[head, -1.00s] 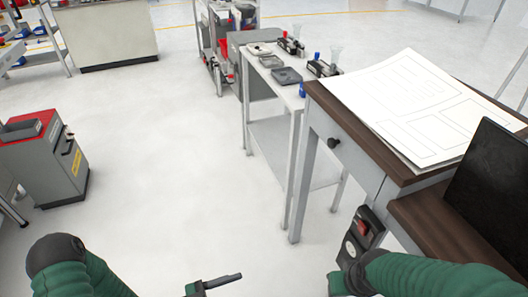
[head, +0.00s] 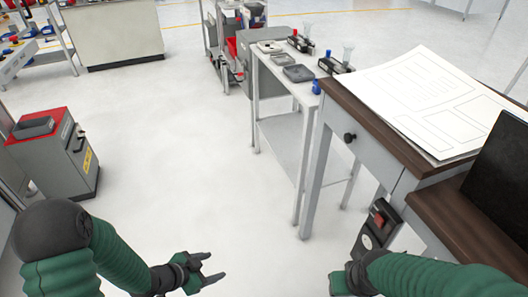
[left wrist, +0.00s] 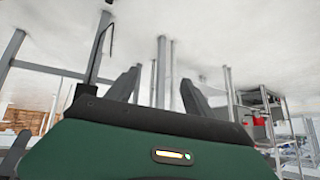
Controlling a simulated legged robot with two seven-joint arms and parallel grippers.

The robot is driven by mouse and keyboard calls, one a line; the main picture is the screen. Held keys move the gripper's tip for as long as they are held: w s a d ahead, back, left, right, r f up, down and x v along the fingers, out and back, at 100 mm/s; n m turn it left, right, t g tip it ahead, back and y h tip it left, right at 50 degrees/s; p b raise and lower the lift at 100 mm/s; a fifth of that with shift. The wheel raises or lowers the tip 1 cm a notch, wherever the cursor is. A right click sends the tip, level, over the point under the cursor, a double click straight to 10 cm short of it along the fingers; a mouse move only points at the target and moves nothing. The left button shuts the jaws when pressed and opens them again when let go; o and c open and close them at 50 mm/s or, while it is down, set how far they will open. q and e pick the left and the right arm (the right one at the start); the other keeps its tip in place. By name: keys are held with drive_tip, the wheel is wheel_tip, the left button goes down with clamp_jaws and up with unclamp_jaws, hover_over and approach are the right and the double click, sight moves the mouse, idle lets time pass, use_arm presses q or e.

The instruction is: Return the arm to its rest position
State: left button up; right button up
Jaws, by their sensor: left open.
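My left arm, in a green ribbed sleeve, comes in at the lower left of the head view. My left gripper (head: 208,269) is open and empty over bare floor. Its two dark fingers (left wrist: 160,88) stand apart in the left wrist view with nothing between them. My right arm (head: 425,275), also in a green sleeve, shows at the lower right in front of the desk.
A brown-topped desk (head: 365,118) with large paper sheets (head: 425,100) stands at the right. A narrow white table (head: 275,75) with small trays is behind it. A grey cabinet with a red top (head: 50,165) stands at the left. The floor between is clear.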

use_arm(q)
drive_tip(key=s+a+r+n+g+y, duration=0.1)
drive_tip(key=s+a+r+n+y, duration=0.1)
drive_tip(key=a+r+n+y, duration=0.4)
drive_tip(key=s+d+r+n+g, duration=0.25)
drive_tip(key=s+r+n, duration=0.2)
drive_tip(key=s, duration=0.35)
drive_tip(key=w+p+v, duration=0.2)
drive_tip(key=p+v, duration=0.7)
drive_tip(key=w+r+p+v, duration=0.1)
drive_tip(key=w+p+v, duration=0.1)
drive_tip(key=p+v, duration=0.8)
drive_tip(key=shift+a+r+p, duration=0.2)
drive_tip(key=shift+r+p, duration=0.1)
drive_tip(key=shift+r, duration=0.1)
drive_tip(key=shift+g, duration=0.25)
